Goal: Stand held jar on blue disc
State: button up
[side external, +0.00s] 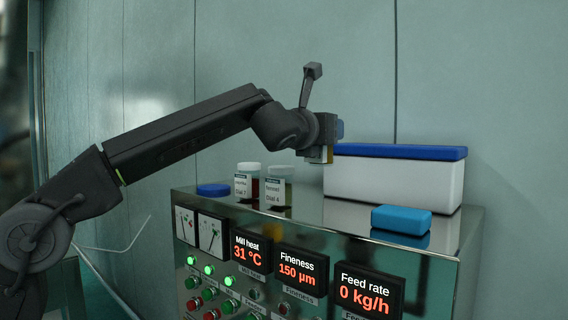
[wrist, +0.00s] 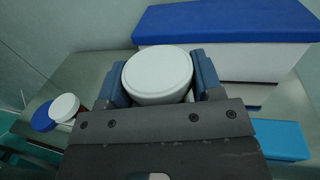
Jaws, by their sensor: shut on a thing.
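My gripper (side external: 328,150) is raised above the cabinet top, near the left end of the white box. It is shut on a jar whose white lid (wrist: 158,72) sits between the blue jaws in the wrist view. In the side view only a small part of this held jar (side external: 328,156) shows; its label and contents are hidden. The blue disc (side external: 213,189) lies flat on the cabinet top at the far left, apart from the gripper. It also shows at the left of the wrist view (wrist: 43,117), with nothing seen standing on it.
Two labelled white-lidded jars (side external: 247,183) (side external: 279,187) stand right of the disc, between it and my gripper. A white box with blue lid (side external: 395,180) stands at the right. A light-blue block (side external: 401,220) lies near the front edge. The metal cabinet top (side external: 310,213) is partly clear.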

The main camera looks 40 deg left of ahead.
jog(key=w+a+n+g+y, duration=0.1)
jog(key=a+n+y, duration=0.25)
jog(key=a, duration=1.45)
jog(key=n+g+y, duration=0.1)
jog(key=g+y, duration=0.1)
jog(key=y, duration=0.1)
send_over(214, 186)
notch_tip(214, 186, down, 4)
jog(key=shift+s+d+f, duration=0.1)
jog(key=shift+f, duration=2.1)
jog(key=shift+f, duration=0.1)
jog(key=o, duration=0.9)
jog(key=shift+o, duration=0.2)
